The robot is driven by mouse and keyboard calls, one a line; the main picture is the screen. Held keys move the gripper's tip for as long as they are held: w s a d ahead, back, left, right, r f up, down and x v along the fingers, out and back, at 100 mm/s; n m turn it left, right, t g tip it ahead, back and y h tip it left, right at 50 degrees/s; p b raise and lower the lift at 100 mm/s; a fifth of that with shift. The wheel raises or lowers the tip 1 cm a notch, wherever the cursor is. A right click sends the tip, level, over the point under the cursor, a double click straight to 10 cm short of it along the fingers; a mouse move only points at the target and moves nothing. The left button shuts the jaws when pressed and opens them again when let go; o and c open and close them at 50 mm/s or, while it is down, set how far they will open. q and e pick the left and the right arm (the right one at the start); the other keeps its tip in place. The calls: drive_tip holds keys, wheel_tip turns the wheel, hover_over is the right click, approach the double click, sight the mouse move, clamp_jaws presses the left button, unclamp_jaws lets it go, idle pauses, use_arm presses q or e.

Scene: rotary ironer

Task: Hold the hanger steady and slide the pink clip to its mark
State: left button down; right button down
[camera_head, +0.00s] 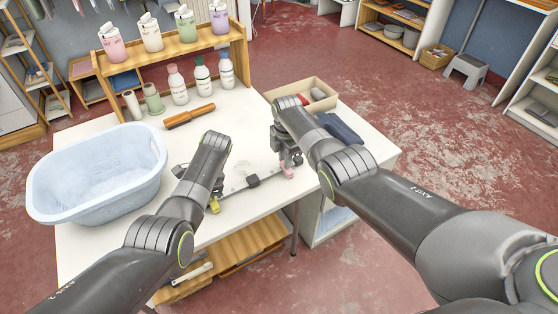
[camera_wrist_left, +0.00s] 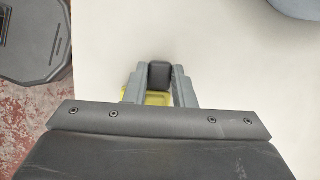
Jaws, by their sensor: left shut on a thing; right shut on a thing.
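The hanger, a thin grey bar with a dark block (camera_head: 253,181) at its middle, lies over the white table. The pink clip (camera_head: 288,173) is near its right end, and a yellow clip (camera_head: 214,206) is near its left end. My right gripper (camera_head: 287,165) is shut on the pink clip, its fingers partly hiding it. My left gripper (camera_wrist_left: 160,82) is shut on the hanger's dark left end (camera_wrist_left: 159,75). The yellow clip also shows below the fingers in the left wrist view (camera_wrist_left: 157,99). The left fingertips are mostly hidden in the head view, and I cannot make out the mark.
A pale blue basket (camera_head: 100,180) stands on the left of the white table (camera_head: 120,238). Bottles (camera_head: 201,74) and a wooden shelf (camera_head: 170,47) are at the back.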

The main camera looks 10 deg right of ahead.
drive_tip(key=shift+w+d, duration=0.2)
drive_tip(key=shift+d, duration=0.5)
drive_tip(key=shift+w+d, duration=0.15)
drive_tip(key=shift+d, duration=0.5)
drive_tip(key=c, duration=1.3)
unclamp_jaws()
drive_tip(key=shift+r, duration=0.1)
wheel_tip(320, 180, up, 12)
drive_tip(key=shift+s+f, duration=0.1)
drive_tip(key=shift+s, duration=0.05)
